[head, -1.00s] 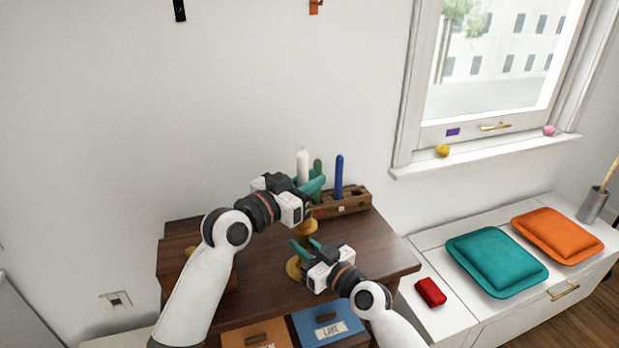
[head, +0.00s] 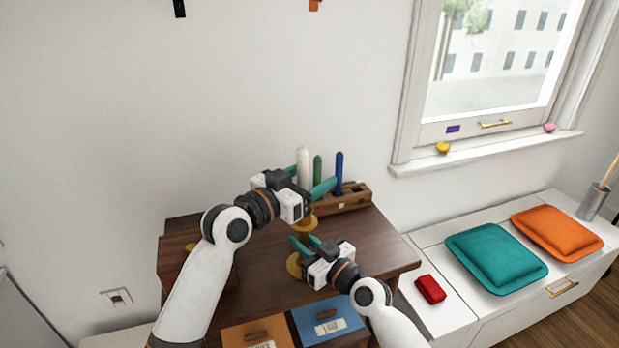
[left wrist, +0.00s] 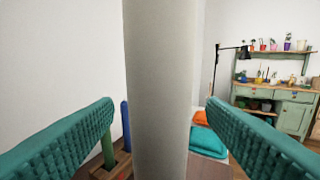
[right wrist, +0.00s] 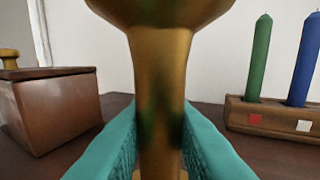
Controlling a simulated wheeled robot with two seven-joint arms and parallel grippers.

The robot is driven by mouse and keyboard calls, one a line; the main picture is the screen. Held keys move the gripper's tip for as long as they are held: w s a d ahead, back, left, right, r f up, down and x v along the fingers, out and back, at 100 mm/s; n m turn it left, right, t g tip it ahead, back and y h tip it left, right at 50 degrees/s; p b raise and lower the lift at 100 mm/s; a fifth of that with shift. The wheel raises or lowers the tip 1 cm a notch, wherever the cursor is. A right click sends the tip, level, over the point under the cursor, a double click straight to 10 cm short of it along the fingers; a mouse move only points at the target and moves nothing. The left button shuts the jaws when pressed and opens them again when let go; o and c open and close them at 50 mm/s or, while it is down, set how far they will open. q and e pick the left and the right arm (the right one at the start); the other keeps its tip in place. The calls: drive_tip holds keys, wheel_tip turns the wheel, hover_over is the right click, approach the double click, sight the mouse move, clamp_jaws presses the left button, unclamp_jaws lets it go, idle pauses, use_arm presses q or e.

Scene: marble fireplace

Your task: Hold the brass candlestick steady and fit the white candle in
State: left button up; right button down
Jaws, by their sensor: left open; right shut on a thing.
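The white candle (head: 303,160) stands upright above the brass candlestick (head: 303,223). My left gripper (head: 313,178) is open, one finger on each side of the candle. In the left wrist view the candle (left wrist: 160,90) rises between the spread teal fingers, with gaps on both sides. My right gripper (head: 303,243) is shut on the candlestick's stem, below its wide cup. The stem also shows between the fingers in the right wrist view (right wrist: 160,75). The candle's lower end is hidden behind my left gripper, so I cannot tell how deep it sits.
A wooden holder (head: 352,200) with a green candle (head: 317,170) and a blue candle (head: 339,172) stands behind on the dark wooden top. A brown box (right wrist: 50,108) is to the left. A red object (head: 430,289) lies on the white bench at right.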

sight(298, 157)
use_arm(q)
drive_tip(key=shift+r, duration=3.05)
use_arm(e)
drive_tip(key=c, duration=1.2)
unclamp_jaws()
